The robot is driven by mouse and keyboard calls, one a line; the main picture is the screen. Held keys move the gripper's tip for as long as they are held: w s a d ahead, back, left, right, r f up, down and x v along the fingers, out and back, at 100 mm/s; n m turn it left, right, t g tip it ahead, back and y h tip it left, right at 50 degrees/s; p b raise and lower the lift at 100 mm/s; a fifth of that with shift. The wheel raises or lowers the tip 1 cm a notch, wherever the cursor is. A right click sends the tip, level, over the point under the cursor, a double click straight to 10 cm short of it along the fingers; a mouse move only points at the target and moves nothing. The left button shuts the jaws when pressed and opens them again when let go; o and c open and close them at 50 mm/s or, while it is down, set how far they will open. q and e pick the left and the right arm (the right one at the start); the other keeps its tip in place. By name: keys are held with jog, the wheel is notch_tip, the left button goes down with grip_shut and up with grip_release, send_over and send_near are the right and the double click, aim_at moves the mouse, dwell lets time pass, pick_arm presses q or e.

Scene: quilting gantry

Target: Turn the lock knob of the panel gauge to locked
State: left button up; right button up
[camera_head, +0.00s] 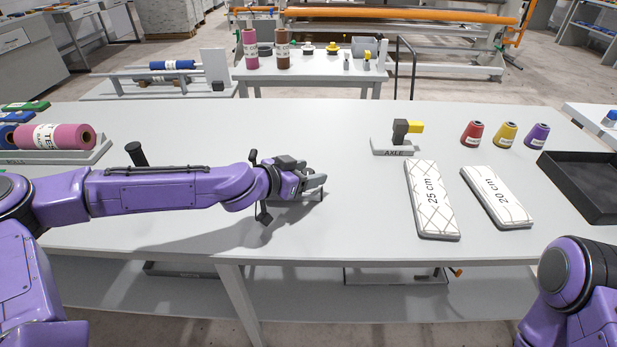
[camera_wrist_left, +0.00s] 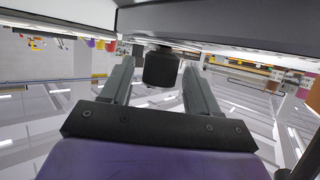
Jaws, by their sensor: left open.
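My left gripper (camera_head: 318,182) is open, low over the middle of the table. In the left wrist view a dark round knob (camera_wrist_left: 161,68) shows between its two spread fingers, below a grey body (camera_wrist_left: 215,20). A gap shows on each side of the knob. In the head view my gripper hides most of what it reaches around; only a grey edge (camera_head: 312,196) shows beneath it. I cannot read the knob's lock position. My right gripper is out of view.
A stand marked AXLE (camera_head: 393,147) holds a black and yellow part. Boards marked 25 cm (camera_head: 432,200) and 20 cm (camera_head: 496,197) lie to the right, near red (camera_head: 472,133), yellow and purple cones and a black tray (camera_head: 585,180). Pink roll (camera_head: 55,137) at left.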

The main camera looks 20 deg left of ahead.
pick_arm(q)
jog(key=shift+d, duration=0.15)
jog(key=shift+w, duration=0.1)
jog(key=c, duration=1)
jog(key=shift+o, duration=0.2)
